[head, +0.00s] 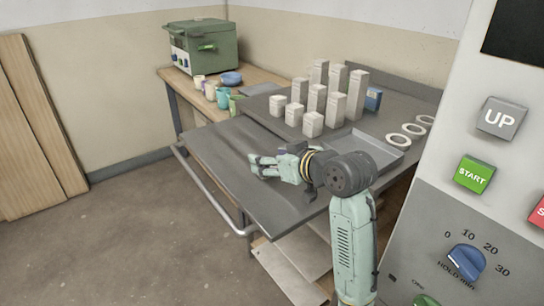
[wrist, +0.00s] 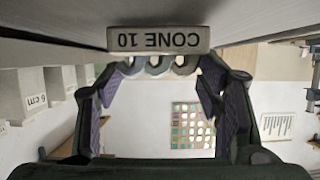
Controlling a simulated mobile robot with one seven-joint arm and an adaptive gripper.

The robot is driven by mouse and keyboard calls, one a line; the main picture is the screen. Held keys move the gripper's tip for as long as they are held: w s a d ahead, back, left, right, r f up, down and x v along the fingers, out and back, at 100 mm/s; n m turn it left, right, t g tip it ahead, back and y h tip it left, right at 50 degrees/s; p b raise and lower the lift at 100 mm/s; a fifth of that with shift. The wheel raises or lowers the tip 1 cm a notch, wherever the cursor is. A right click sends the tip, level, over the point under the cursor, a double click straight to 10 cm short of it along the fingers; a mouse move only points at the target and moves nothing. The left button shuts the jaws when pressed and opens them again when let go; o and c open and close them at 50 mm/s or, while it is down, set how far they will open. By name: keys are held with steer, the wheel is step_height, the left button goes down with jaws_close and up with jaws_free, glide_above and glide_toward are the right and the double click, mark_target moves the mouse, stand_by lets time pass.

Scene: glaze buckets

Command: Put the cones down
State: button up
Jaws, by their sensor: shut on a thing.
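The cone pack is a pale grey bar lettered "CONE 10" (wrist: 158,40), seen upside down in the wrist view. Several rounded grey cones (wrist: 158,66) stick out from it, between my fingertips. My gripper (wrist: 166,72) has a finger on either side and is shut on the cone pack. In the head view my gripper (head: 262,165) is low over the bare front part of the dark table (head: 215,160). I cannot make out the pack there. In the wrist view the bar is close against the dark surface; I cannot tell whether it touches.
Several pale posts of different heights (head: 312,124) stand behind my gripper. A shallow grey tray (head: 375,152) and white rings (head: 399,141) lie to the right. Cups (head: 223,98) and a green kiln-like box (head: 202,45) are on the wooden bench. The table's left front is clear.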

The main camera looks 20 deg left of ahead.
steer(key=shift+f, duration=0.2)
steer(key=o, duration=1.2)
steer(key=shift+r, duration=0.35)
steer(key=b+v, duration=0.2)
steer(key=v, duration=1)
steer(key=shift+s+f, duration=0.1)
steer(key=shift+a, duration=0.15)
